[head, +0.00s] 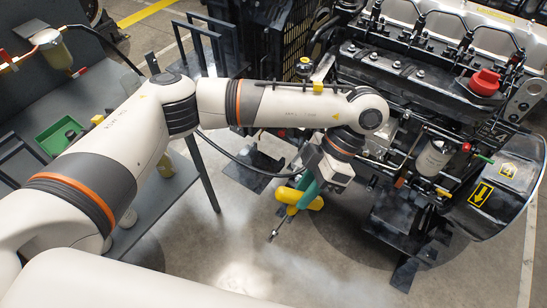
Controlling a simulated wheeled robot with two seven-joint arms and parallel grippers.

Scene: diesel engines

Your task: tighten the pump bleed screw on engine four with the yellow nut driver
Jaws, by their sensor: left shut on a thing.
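My left gripper (302,192), with teal fingers, is shut on the yellow nut driver (315,203). The driver's thin metal shaft points down and to the left, over the open floor, and its tip is clear of everything. The engine (440,95) stands to the right of the gripper, with a mark that looks like a 4 on its side. A red cap (485,82) sits on its top and a pale filter canister (433,158) on its near side. I cannot pick out the pump bleed screw among the small fittings. My right gripper is out of view.
A grey bench (160,205) stands at the left, with a green tray (58,136) on it. A dark frame (210,45) stands behind my left arm. Thin pipes and a green-tipped lever (483,157) stick out from the engine. The floor (340,265) in front is clear.

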